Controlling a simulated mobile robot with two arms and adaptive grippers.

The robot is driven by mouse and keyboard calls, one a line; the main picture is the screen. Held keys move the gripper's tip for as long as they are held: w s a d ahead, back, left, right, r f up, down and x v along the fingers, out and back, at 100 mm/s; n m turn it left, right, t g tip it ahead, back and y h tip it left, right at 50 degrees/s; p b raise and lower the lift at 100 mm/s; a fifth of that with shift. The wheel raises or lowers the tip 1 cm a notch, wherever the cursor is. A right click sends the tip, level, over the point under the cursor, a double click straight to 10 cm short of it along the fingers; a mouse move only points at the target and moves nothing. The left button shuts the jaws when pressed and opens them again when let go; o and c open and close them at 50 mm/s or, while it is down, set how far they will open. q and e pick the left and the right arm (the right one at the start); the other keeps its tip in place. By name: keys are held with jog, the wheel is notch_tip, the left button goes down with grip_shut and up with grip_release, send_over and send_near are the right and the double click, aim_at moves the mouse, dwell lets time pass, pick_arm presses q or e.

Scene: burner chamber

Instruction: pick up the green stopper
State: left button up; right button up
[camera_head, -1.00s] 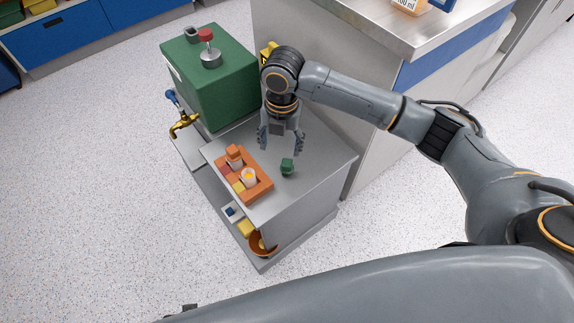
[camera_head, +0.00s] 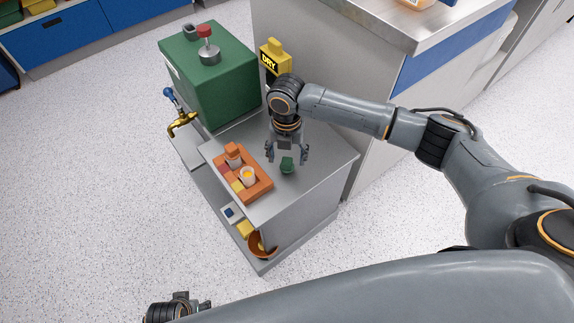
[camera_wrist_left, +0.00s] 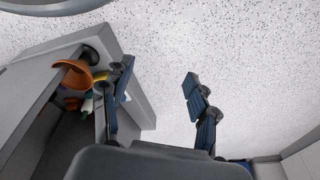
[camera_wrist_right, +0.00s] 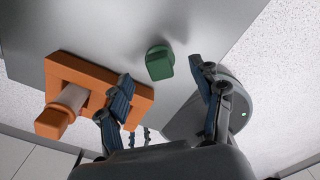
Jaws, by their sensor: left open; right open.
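The small green stopper (camera_head: 287,165) stands on the grey top of the low cabinet (camera_head: 318,172), just right of the orange tray. My right gripper (camera_head: 287,158) is open above and around it in the head view; contact cannot be told. In the right wrist view the stopper (camera_wrist_right: 159,62) shows beyond the open fingertips, between their lines, with nothing held. My left gripper (camera_wrist_left: 158,82) is open and empty beside the cabinet's lower part. In the head view only part of the left gripper (camera_head: 185,303) shows at the bottom edge.
A green box (camera_head: 205,75) with a red knob and brass tap (camera_head: 182,122) stands behind. An orange bowl (camera_wrist_left: 82,75) sits low in the cabinet.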

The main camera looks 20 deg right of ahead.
aim_at(287, 161)
jog(key=shift+d+f, duration=0.1)
jog(key=shift+f, duration=1.4)
jog(key=c, duration=0.9)
pick_arm(q)
jog(key=shift+w+r, duration=0.25)
jog(key=shift+r, duration=0.35)
jog(key=shift+w+r, duration=0.2)
jog(key=shift+r, duration=0.35)
pick_arm(e)
jog(key=shift+c, duration=0.2)
jog(key=shift+w+r, duration=0.1)
jog(key=shift+r, duration=0.1)
pick_arm(q)
jog(key=s+f+p, duration=0.1)
jog(key=s+f, duration=0.2)
jog(key=f, duration=0.3)
jog(key=shift+s+a+f+p, duration=0.15)
jog(key=shift+a+f+p, duration=0.1)
jog(key=shift+p, duration=0.15)
pick_arm(e)
notch_tip(287, 161, up, 10)
jog(key=shift+f, duration=0.15)
